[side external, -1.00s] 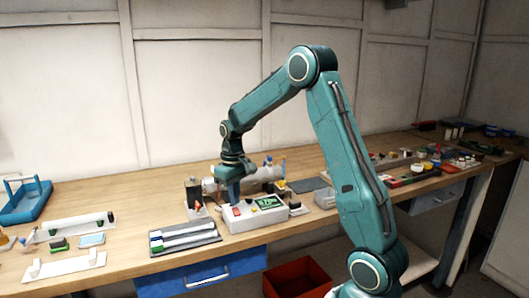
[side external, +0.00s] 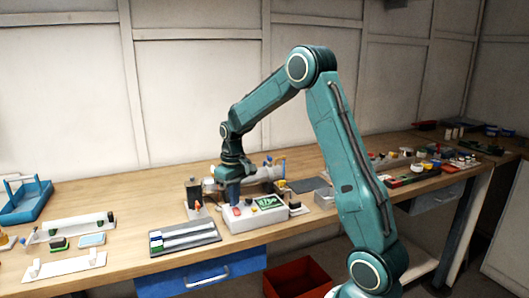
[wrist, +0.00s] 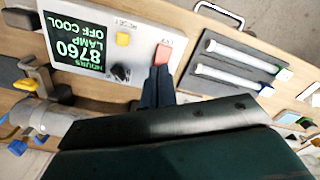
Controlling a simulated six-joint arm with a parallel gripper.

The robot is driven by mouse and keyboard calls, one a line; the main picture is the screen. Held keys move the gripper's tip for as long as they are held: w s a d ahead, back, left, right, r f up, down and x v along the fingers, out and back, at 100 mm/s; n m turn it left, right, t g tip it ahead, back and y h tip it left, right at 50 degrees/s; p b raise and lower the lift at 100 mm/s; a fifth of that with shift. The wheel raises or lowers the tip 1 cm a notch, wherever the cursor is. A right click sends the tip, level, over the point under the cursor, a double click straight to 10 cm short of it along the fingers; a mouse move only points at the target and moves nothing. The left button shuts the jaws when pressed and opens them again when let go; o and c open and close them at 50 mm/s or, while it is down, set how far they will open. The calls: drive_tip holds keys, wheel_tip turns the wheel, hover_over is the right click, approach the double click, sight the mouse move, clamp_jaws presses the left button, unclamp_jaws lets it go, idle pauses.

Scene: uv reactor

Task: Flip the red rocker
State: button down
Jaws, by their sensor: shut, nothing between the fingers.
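The red rocker (wrist: 162,55) sits on the light control box (wrist: 135,62), near one end of its panel. In the side view the rocker (side external: 236,211) is a small red patch on the box's left part. My gripper (wrist: 160,76) is shut and empty, its dark fingertips pointing down at the near edge of the rocker in the wrist view. They look at or very close to it; I cannot tell whether they touch. The box's green display (wrist: 75,45) reads 8760 hours, lamp off, cool. In the side view my gripper (side external: 233,200) is over the box's left part.
A yellow button (wrist: 123,39) and a black knob (wrist: 121,72) share the panel. A dark tray (side external: 185,240) with white tubes lies left of the box. A metal cylinder (side external: 262,174) lies behind.

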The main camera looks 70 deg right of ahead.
sight(235, 209)
drive_tip(key=shift+f, duration=0.85)
idle(0.7)
drive_tip(key=shift+r, duration=3.5)
drive_tip(key=shift+r, duration=0.1)
drive_tip(key=s+a+r+n+t, duration=0.1)
drive_tip(key=s+a+r, duration=0.4)
drive_tip(key=a, duration=0.2)
drive_tip(key=s+a+r+n+t, duration=0.1)
drive_tip(key=s+a+r+t, duration=0.1)
drive_tip(key=s+a+r, duration=0.3)
drive_tip(key=s+a+f+n+t, duration=0.1)
drive_tip(key=s+a+t, duration=0.1)
drive_tip(key=s+a, duration=0.6)
drive_tip(key=shift+s+a+f+t, duration=0.25)
drive_tip(key=shift+s+f+t, duration=0.1)
drive_tip(key=shift+s, duration=1.35)
